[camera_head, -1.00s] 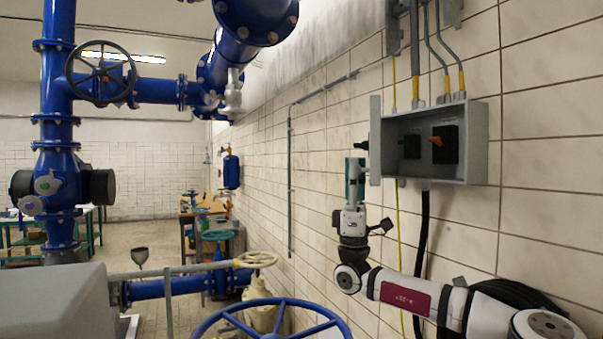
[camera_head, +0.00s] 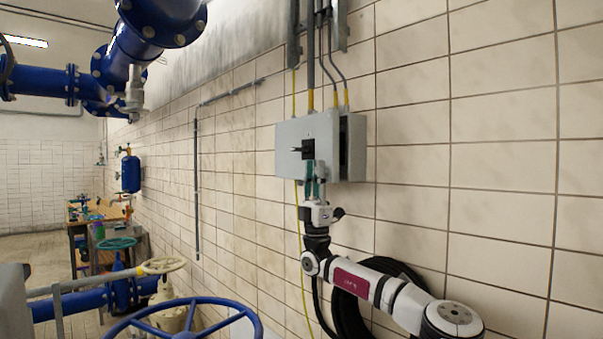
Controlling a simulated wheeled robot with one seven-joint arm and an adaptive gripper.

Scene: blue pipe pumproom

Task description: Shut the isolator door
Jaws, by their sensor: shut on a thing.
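The isolator box (camera_head: 357,148) is a grey metal box on the tiled wall. Its grey door (camera_head: 290,135) hangs from the left side and covers most of the front. A narrow dark gap shows along the door's right edge, so it stands slightly ajar. A black handle (camera_head: 307,148) sits on the door's outer face. My gripper (camera_head: 315,166) reaches up from below, with its green fingers at the handle and shut on it. The fingers partly hide the lower part of the handle. The switches inside are hidden behind the door.
Conduits (camera_head: 325,60) run up from the box. A yellow-green cable (camera_head: 301,240) and a black cable coil (camera_head: 350,310) hang below it. A blue handwheel (camera_head: 185,320) stands in the lower left foreground, with blue pipes beyond. The wall right of the box is clear.

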